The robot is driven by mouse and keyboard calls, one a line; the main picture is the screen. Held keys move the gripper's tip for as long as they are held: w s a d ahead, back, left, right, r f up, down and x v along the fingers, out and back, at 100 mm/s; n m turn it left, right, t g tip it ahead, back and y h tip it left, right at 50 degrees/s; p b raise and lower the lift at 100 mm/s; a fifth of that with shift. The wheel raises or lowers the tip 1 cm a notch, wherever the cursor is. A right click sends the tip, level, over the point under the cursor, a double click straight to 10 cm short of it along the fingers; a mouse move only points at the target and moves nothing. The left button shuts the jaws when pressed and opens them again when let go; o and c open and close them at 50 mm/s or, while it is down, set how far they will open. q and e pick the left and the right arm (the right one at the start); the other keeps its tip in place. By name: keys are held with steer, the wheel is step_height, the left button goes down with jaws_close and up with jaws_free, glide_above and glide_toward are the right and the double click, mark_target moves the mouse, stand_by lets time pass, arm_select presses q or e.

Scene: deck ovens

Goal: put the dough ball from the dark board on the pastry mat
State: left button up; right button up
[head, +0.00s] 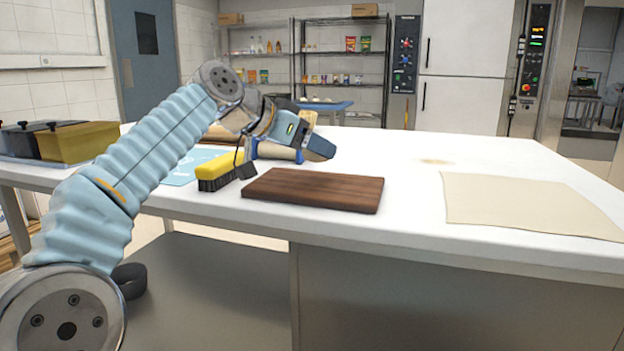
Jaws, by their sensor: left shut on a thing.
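My left gripper (288,149) reaches over the table behind the dark board and is shut on a pale cream thing (277,152), which looks like the dough ball, partly hidden by the fingers. The dark wooden board (312,192) lies near the front edge with nothing on it. A flat beige sheet (530,206) lies at the right, and a light blue mat (183,174) lies at the left, partly covered by my arm; I cannot tell which is the pastry mat. My right gripper is not in view.
A yellow brush (222,170) with dark bristles lies just left of the board. Yellow and dark containers (78,142) stand at the far left. The white tabletop (412,168) is clear between the board and the beige sheet. Shelves (343,68) stand at the back.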

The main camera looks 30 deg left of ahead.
mark_target(310, 184)
arm_select(q)
steer(key=shift+f+b, duration=0.6)
steer(key=shift+f, duration=1.45)
steer(key=shift+f, duration=0.2)
steer(key=o, duration=1.1)
